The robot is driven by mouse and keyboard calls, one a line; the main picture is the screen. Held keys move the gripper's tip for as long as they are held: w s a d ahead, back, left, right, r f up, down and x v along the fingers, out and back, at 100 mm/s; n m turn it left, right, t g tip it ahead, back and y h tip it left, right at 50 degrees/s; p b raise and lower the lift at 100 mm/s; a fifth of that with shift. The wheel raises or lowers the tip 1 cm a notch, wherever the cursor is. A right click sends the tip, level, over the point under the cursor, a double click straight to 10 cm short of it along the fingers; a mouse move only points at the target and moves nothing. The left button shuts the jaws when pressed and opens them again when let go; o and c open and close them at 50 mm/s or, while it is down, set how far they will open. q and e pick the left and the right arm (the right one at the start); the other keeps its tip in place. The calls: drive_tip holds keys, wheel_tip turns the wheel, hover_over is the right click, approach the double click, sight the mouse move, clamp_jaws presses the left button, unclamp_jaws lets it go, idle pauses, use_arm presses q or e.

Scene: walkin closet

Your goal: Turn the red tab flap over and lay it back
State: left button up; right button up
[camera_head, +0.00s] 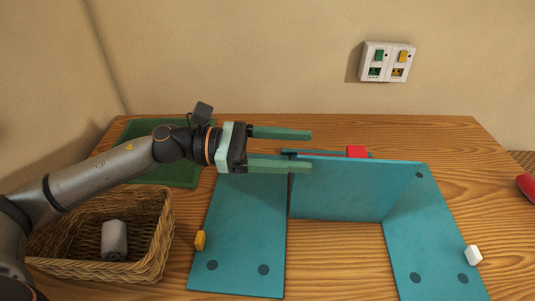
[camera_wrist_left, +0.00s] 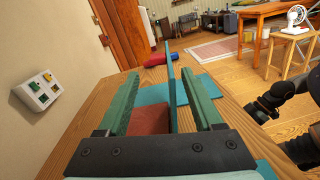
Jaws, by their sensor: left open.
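The teal flap (camera_head: 345,190) stands up on edge in the middle of the table, between two flat teal panels. The red tab (camera_head: 357,151) shows at its top edge, on the wall side. My left gripper (camera_head: 310,150) is open, its fingers pointing right at the flap's left end. In the left wrist view the upright flap (camera_wrist_left: 172,90) is seen nearly edge-on between the open fingers (camera_wrist_left: 168,95), closer to the right one. A red surface (camera_wrist_left: 150,121) shows beside it; I cannot tell whether it is the tab. My right gripper is out of view.
The left panel (camera_head: 240,220) bears a yellow tab (camera_head: 200,240), the right panel (camera_head: 430,240) a white one (camera_head: 473,254). A wicker basket (camera_head: 155,235) holding a grey roll (camera_head: 114,240) and a green tray (camera_head: 180,172) stand left. A switch plate (camera_head: 387,61) is on the wall.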

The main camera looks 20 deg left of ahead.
use_arm(q)
drive_tip(key=shift+b+v, duration=0.6)
drive_tip(key=shift+v, duration=1.6)
drive_tip(key=shift+c, duration=0.3)
